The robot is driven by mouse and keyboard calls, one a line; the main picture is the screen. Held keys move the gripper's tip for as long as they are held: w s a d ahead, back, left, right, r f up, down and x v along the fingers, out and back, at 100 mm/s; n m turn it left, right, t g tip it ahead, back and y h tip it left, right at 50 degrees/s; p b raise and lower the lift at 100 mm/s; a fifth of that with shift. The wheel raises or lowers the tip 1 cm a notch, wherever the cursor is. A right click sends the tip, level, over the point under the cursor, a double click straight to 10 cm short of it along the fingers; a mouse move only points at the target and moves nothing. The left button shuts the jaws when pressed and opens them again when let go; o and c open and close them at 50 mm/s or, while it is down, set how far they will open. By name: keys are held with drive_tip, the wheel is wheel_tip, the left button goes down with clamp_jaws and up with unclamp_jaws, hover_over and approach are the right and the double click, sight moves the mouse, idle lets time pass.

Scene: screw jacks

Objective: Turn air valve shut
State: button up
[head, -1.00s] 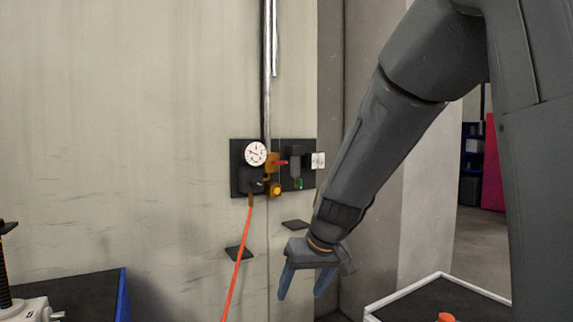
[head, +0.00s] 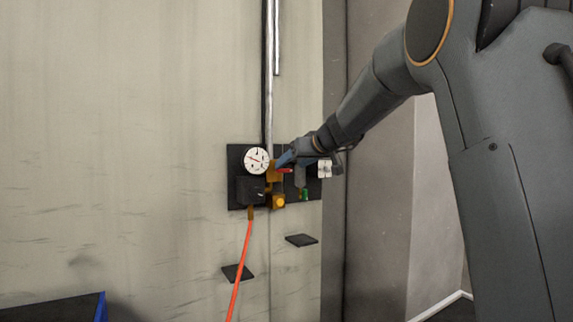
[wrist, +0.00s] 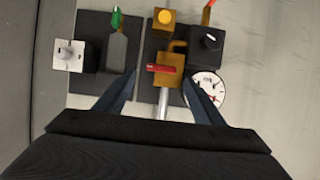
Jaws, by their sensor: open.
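The air valve is a brass body (wrist: 170,76) with a red lever handle (wrist: 162,68), fixed to a dark wall panel (head: 236,200). In the wrist view the red handle lies across the brass body, between and just beyond my fingertips. In the head view the red handle (head: 285,171) shows just under my fingers. My gripper (head: 283,161) is at the panel, jaws open, with its two blue fingers spread to either side of the valve in the wrist view (wrist: 160,82). Whether a finger touches the valve I cannot tell.
A round white gauge (head: 256,160) sits beside the valve, close to one finger. A black regulator (wrist: 205,44), a yellow knob (wrist: 164,17), a green-tipped part (wrist: 116,28) and a white switch (wrist: 69,55) crowd around. An orange hose (head: 240,270) hangs below. A metal pipe (head: 271,80) runs upward.

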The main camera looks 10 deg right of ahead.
sight(284, 171)
drive_tip(key=shift+p+x, duration=0.5)
drive_tip(key=shift+x, duration=1.1)
drive_tip(key=shift+c, duration=0.3)
